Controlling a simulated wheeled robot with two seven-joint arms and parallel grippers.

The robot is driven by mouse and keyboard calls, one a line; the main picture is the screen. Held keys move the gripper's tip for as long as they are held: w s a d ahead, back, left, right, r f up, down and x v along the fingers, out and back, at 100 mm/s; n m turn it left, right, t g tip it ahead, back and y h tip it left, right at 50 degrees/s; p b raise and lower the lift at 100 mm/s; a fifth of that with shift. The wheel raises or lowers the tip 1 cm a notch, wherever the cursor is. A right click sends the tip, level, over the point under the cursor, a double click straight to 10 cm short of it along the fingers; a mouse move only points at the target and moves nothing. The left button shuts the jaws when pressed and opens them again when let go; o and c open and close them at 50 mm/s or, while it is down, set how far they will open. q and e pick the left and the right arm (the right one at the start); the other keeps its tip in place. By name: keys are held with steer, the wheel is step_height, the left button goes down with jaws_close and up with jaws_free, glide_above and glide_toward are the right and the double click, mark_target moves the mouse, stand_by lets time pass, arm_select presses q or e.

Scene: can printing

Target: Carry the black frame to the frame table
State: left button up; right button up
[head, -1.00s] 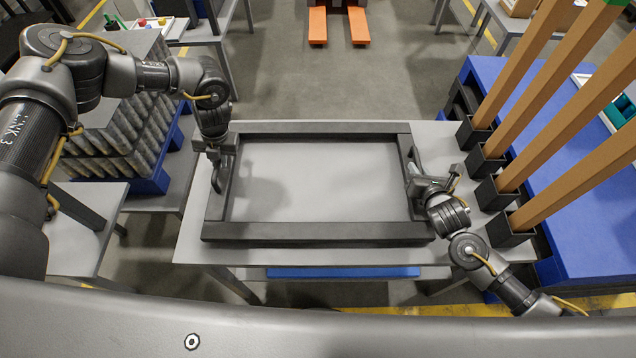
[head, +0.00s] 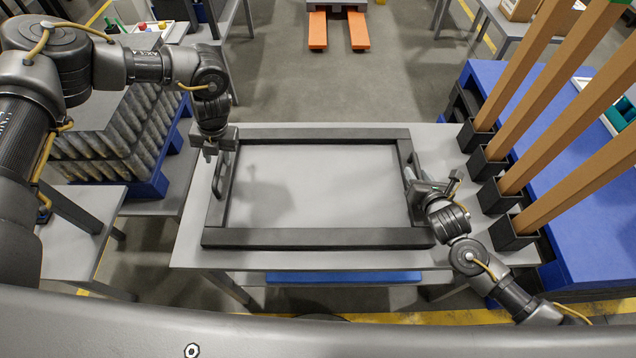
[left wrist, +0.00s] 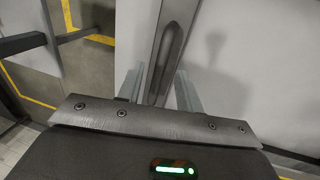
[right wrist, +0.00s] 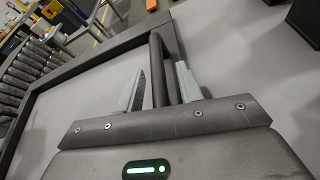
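The black frame (head: 320,236) lies flat on a grey table (head: 480,256), with a handle on its left bar and one on its right bar. My left gripper (head: 211,154) is above the far end of the left handle (head: 218,178). In the left wrist view the left gripper (left wrist: 160,88) is open, with the left handle (left wrist: 170,52) between its fingers, apart from them. My right gripper (head: 413,180) is at the right handle. In the right wrist view the right gripper (right wrist: 160,86) is open, with the right handle (right wrist: 157,62) between its fingers and gaps on both sides.
Several tall orange-brown posts (head: 540,125) stand in black holders (head: 512,232) at the table's right edge. A blue surface (head: 590,215) lies beyond them. Stacked cans (head: 125,145) stand on a blue pallet at the left. The floor behind the table (head: 320,85) is clear.

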arm_select(q)
step_height(320, 180, up, 8)
steer(key=d, duration=0.1)
steer(key=shift+d, duration=0.2)
arm_select(e)
steer(key=v, duration=1.2)
arm_select(q)
steer(key=shift+f, duration=0.15)
